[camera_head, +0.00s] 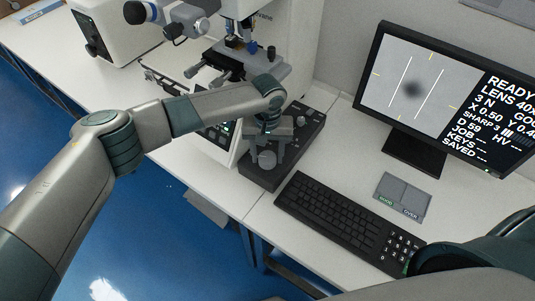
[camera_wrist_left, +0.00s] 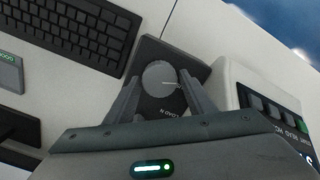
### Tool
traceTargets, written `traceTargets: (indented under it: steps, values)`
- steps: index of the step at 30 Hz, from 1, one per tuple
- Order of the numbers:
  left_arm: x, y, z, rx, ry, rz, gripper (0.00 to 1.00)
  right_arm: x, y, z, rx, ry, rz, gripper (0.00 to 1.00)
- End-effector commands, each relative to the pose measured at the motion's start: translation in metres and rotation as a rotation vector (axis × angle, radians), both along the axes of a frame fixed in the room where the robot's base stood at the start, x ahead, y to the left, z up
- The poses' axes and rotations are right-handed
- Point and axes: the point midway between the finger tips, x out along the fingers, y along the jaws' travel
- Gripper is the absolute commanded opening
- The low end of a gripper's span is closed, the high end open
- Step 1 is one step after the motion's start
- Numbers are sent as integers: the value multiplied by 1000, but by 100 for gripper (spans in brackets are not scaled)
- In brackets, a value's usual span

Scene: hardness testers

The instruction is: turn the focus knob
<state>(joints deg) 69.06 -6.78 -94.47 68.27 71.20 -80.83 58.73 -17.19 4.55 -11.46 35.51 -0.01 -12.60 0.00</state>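A dark console box (camera_head: 250,178) stands beside the tester, with a round grey knob (camera_head: 265,158) near its front end. In the left wrist view the knob (camera_wrist_left: 160,75) has a pale pointer line, and print by it seems to read "LOAD N". No focus label is readable. My left gripper (camera_head: 268,141) is above the console. In the left wrist view its two fingers (camera_wrist_left: 158,88) are apart, one on each side of the knob; contact cannot be told. The gripper hides the console's middle. The monitor (camera_head: 440,95) shows a dark blurred spot between two white lines and "SHARP 3".
The hardness tester (camera_head: 245,50) stands behind my left arm. A black keyboard (camera_head: 340,215) and a grey pad (camera_head: 402,195) with a green GOOD label lie to the right. A white case (camera_head: 115,30) is at the back left. The white table is bare near its front edge.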

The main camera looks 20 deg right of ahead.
Motion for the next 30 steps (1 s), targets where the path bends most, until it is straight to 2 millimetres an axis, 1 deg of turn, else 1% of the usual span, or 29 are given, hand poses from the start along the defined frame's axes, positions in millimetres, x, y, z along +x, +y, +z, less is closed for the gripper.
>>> traceTargets:
  steps: [1, 2, 3, 4, 11, 17, 23, 30]
  values:
    - [0, 0, 0, 0, 0, 0, 36, 0, 0, 0, 0, 0, 0, 31]
    - [0, 0, 0, 0, 0, 0, 29, 0, -1, 0, 0, 0, 0, 31]
    - [0, 0, 0, 0, 0, 0, 20, 0, -1, 0, -1, 0, 0, 31]
    - [0, 0, 0, 0, 0, 0, 19, 0, -1, 0, -1, 0, 0, 31]
    - [0, 0, 0, 0, 0, -7, 19, 0, -1, 0, -1, 0, 0, 31]
    - [0, 0, 0, 0, 0, -53, 19, 0, -1, 0, -1, 0, 0, 31]
    - [0, 0, 0, 0, 1, -155, 19, 0, -1, 0, -1, 0, 0, 31]
    - [-1, -1, -1, -1, 1, -347, 19, 0, -1, 0, -1, 0, 0, 31]
